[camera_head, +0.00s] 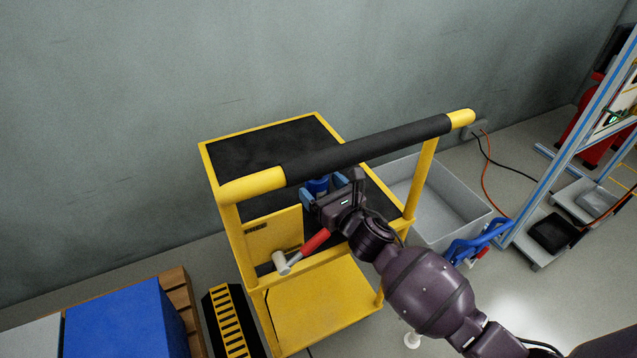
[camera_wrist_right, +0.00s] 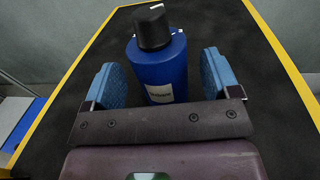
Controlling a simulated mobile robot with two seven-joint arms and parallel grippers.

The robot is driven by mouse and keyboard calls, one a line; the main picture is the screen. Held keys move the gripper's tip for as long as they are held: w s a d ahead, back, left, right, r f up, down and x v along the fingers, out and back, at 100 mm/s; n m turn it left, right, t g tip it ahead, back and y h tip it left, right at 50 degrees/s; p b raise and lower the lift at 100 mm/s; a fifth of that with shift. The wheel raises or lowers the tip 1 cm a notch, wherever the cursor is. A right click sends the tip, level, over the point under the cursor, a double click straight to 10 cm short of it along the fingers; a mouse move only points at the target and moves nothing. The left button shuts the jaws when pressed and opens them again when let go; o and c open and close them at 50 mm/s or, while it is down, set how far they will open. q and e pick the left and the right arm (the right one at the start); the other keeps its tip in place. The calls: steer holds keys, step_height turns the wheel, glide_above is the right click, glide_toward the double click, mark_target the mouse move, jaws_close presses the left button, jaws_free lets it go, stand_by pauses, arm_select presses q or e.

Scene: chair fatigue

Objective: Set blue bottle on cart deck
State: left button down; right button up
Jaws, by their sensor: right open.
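The blue bottle (camera_wrist_right: 160,66) with a black cap stands upright on the black deck of the cart in the right wrist view. In the head view only a small part of the bottle (camera_head: 318,186) shows behind my gripper. My right gripper (camera_wrist_right: 158,82) is open, with one blue finger pad on each side of the bottle and a gap visible at both sides. The yellow cart (camera_head: 208,172) has a black top deck (camera_head: 265,150) with a yellow rim. My left gripper is not in view.
The cart's black handle bar (camera_head: 370,147) runs above my right gripper. A red-handled hammer (camera_head: 303,250) lies on the cart's near side. A grey bin (camera_head: 455,205) stands to the right, a blue box (camera_head: 125,318) at lower left. The far deck is clear.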

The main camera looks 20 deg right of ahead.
steer(key=s, duration=0.2)
steer(key=s+d, duration=0.1)
steer(key=s, duration=0.2)
steer(key=s+p, duration=0.1)
steer(key=s, duration=0.2)
steer(key=shift+s+d+r, duration=0.1)
steer(key=shift+d, duration=0.1)
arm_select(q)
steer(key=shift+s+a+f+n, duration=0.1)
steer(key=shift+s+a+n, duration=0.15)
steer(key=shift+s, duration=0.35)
arm_select(e)
steer(key=shift+s+d, duration=0.1)
steer(key=shift+s, duration=0.65)
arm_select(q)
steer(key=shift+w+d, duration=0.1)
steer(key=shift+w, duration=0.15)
